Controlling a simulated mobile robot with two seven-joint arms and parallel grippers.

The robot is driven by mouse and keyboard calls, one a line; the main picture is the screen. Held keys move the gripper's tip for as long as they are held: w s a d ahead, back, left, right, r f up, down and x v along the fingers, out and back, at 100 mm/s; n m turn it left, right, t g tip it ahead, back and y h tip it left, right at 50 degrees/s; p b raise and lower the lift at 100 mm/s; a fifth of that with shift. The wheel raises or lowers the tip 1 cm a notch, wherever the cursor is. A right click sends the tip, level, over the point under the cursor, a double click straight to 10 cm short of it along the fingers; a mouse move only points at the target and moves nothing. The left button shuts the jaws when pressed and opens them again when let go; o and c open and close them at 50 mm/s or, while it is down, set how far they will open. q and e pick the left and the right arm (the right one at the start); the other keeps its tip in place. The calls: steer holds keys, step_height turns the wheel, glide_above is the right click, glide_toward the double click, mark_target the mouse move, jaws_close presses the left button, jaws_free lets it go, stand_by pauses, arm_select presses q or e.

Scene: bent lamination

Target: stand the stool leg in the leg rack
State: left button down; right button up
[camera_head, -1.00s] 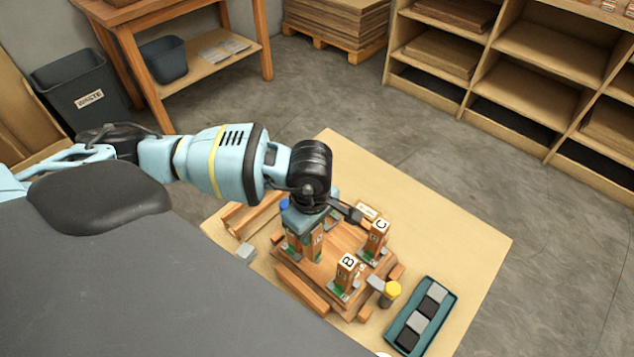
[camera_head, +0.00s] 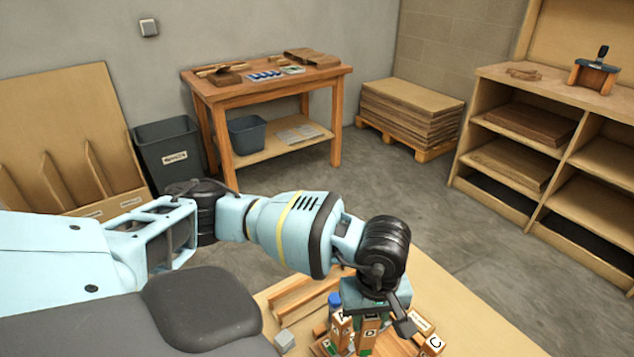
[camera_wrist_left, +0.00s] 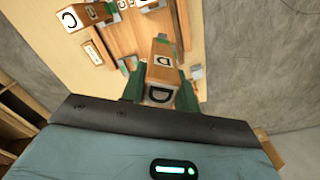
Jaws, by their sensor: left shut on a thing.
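My left gripper (camera_head: 374,316) points down over the wooden jig at the bottom of the head view. In the left wrist view its green-tipped fingers are shut on a wooden block marked D (camera_wrist_left: 161,70). I cannot tell whether this block is clear of the jig. Posts marked A (camera_head: 340,320) and C (camera_head: 434,344) stand nearby. A slotted wooden rack (camera_head: 112,204) with upright dividers stands at the far left and looks like the leg rack; its labels are too small to read. I cannot pick out a stool leg with certainty. My right gripper is out of view.
The jig sits on a pale table (camera_head: 462,318), partly cut off below. Wooden rails (camera_head: 305,298) and a grey block (camera_head: 285,341) lie beside it. A waste bin (camera_head: 176,153), a workbench (camera_head: 270,80), a board stack (camera_head: 410,105) and shelves (camera_head: 540,150) stand behind open floor.

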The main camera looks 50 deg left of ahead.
arm_select(q)
step_height(320, 180, up, 11)
steer(key=w+m, duration=0.2)
steer(key=m, duration=0.8)
steer(key=shift+w+m, duration=0.3)
steer(key=shift+m, duration=0.1)
steer(key=shift+r, duration=0.1)
